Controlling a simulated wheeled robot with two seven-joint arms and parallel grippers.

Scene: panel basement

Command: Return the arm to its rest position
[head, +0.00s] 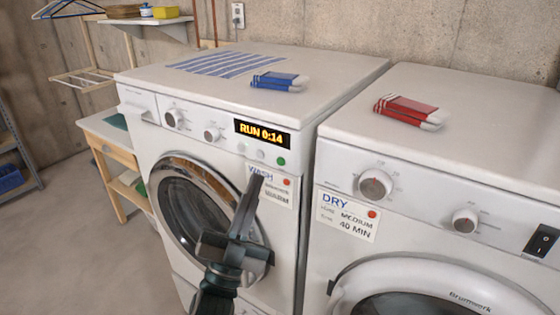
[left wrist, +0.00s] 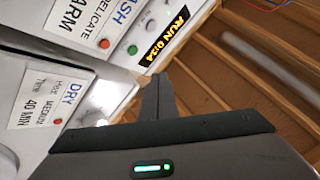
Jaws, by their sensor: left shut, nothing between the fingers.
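My left gripper (head: 256,182) is in front of the washer (head: 145,137), near its white WASH label (head: 270,192). Its fingers are together and hold nothing; they also show in the left wrist view (left wrist: 158,88). The washer display (head: 262,134) reads RUN 0:14, and a green button (head: 281,161) is below it. The washer's round door (head: 188,200) looks shut, partly covered by my gripper. My right gripper is in neither view.
A dryer (head: 440,215) with a DRY label (head: 347,214) stands to the right. Blue folded socks (head: 275,82) and a striped cloth (head: 226,66) lie on the washer, red socks (head: 405,108) on the dryer. A small wooden table (head: 112,150) is at left. Open floor (head: 75,235) is at lower left.

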